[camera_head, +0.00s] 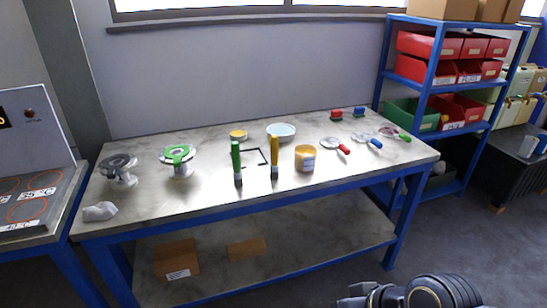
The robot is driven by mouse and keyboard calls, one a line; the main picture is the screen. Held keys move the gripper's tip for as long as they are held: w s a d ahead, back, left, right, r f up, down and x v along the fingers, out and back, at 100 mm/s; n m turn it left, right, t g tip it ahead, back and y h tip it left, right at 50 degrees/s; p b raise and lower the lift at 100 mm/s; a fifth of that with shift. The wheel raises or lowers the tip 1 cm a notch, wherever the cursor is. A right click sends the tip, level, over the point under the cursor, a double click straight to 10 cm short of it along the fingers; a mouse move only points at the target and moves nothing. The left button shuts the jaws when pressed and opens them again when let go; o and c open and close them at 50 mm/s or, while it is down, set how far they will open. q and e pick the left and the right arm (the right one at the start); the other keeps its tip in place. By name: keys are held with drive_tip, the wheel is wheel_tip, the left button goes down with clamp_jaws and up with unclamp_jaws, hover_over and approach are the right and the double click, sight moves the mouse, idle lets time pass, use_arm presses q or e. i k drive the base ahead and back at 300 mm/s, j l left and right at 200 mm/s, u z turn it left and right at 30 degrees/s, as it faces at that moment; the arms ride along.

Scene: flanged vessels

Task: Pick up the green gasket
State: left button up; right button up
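The green gasket (178,154) is a flat green ring on top of a silver flanged vessel (181,171) at the left part of the workbench. A second flanged vessel (120,178) stands to its left with a dark grey ring (118,163) on top. A dark arm of mine, apparently the right one, shows at the bottom edge right of centre. Its gripper (352,299) is partly cut off by the frame, low and far from the gasket; its opening cannot be made out. My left gripper is not in view.
The workbench (215,203) also carries a green-handled brush (236,160), a yellow-handled brush (274,160), a gold tin (305,158), a pale bowl (281,132) and a crumpled white cloth (100,211). A hot-plate station (35,200) stands left; a blue shelf with bins (411,114) stands right.

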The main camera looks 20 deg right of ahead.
sight(177, 153)
drive_tip(key=i+j+u, duration=0.1)
drive_tip(key=i+j, duration=0.65)
drive_tip(key=i+j+u, duration=0.1)
drive_tip(key=i+j, duration=0.6)
drive_tip(key=i, duration=0.2)
